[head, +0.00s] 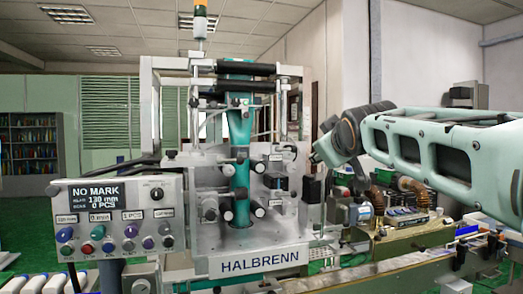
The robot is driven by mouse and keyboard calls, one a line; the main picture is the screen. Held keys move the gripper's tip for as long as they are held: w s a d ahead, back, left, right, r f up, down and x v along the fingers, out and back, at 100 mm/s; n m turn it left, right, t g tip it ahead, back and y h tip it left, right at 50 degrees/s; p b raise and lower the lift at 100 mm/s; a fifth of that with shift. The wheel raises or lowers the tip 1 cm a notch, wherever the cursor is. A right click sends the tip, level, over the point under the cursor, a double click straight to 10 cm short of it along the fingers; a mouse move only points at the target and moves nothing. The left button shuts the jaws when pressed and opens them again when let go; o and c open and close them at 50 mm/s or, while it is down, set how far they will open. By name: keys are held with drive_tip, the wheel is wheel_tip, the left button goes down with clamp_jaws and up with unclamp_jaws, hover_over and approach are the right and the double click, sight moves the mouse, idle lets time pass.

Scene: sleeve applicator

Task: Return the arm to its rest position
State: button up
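My arm, pale green with dark joints, reaches in from the right edge in the head view. It bends at a dark joint beside the right side of the sleeve applicator (290,238). I cannot make out my gripper or its fingers, so I cannot see whether it holds anything. The applicator stands in the middle with a teal sleeve film (241,180) running down its front. Its control panel (118,218) is at the lower left, with a lit display (90,195) reading "NO MARK", "130 mm" and "0 PCS".
A conveyor (400,268) with brass-coloured fittings runs along the lower right, below my arm. White items (40,283) stand in a row at the lower left. A signal light (200,18) tops the machine. A bookshelf (32,145) stands far behind on the left.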

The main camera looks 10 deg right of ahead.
drive_tip(key=s+a+f+m+g+y, duration=0.1)
drive_tip(key=s+a+f+m+g, duration=0.35)
drive_tip(key=s+f, duration=1.2)
drive_tip(key=s+a+f+m+g+y, duration=0.1)
drive_tip(key=s+a+f+g, duration=0.5)
drive_tip(key=s+f, duration=1.05)
wheel_tip(320, 180, up, 9)
drive_tip(key=w+a+p, duration=0.1)
drive_tip(key=w+p, duration=0.1)
drive_tip(key=p, duration=1)
drive_tip(key=shift+w+r, duration=0.15)
drive_tip(key=shift+r, duration=0.05)
drive_tip(key=shift+t, duration=0.25)
